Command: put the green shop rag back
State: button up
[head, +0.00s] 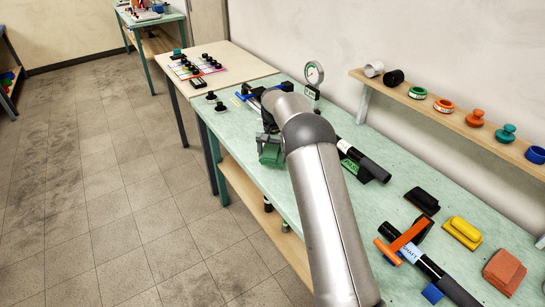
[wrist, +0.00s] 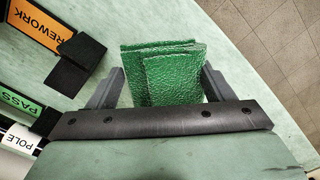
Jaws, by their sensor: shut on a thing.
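The green shop rag (wrist: 170,75) is a folded, textured cloth between the two fingers of my gripper (wrist: 160,88) in the wrist view. The gripper is shut on it. In the head view the rag (head: 270,153) hangs under my gripper (head: 268,140), near the left edge of the pale green bench (head: 235,150). My arm covers part of the bench behind it. I cannot tell whether the rag touches the bench top.
A green PASS label (wrist: 18,101), a white POLE label (wrist: 20,138) and an orange REWORK sign (wrist: 42,25) lie left of the gripper. Black, yellow (head: 463,230) and orange-red (head: 505,270) blocks sit at the near right. A wall shelf (head: 455,119) holds several small parts.

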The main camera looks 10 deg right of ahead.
jog(key=shift+w+f, duration=0.45)
jog(key=shift+f, duration=1.8)
jog(key=o, duration=1)
jog(key=shift+p, duration=0.3)
jog(key=shift+c, duration=0.2)
jog(key=shift+r, duration=0.1)
